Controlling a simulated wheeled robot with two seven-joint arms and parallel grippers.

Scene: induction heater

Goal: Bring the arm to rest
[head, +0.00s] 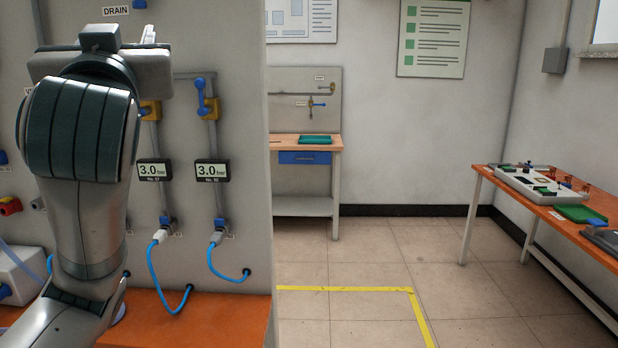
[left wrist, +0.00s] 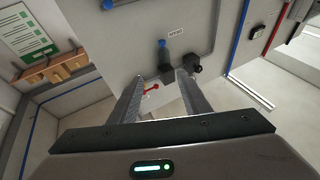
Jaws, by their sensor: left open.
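My left arm (head: 85,130) is raised at the left of the head view, in front of a grey panel (head: 235,110). My left gripper (head: 148,36) is mostly hidden behind its own wrist; only a pale fingertip shows near the DRAIN label. In the left wrist view the gripper (left wrist: 157,88) has its two fingers apart, with nothing held between them. Beyond the fingers are a wall with a red-handled part (left wrist: 150,90), a blue-topped fitting (left wrist: 162,50) and a dark fitting (left wrist: 195,64). My right gripper is in neither view.
A workbench (head: 318,142) stands at the back wall and a table (head: 505,190) at the right. The tiled floor between is clear, marked with yellow tape (head: 345,289).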

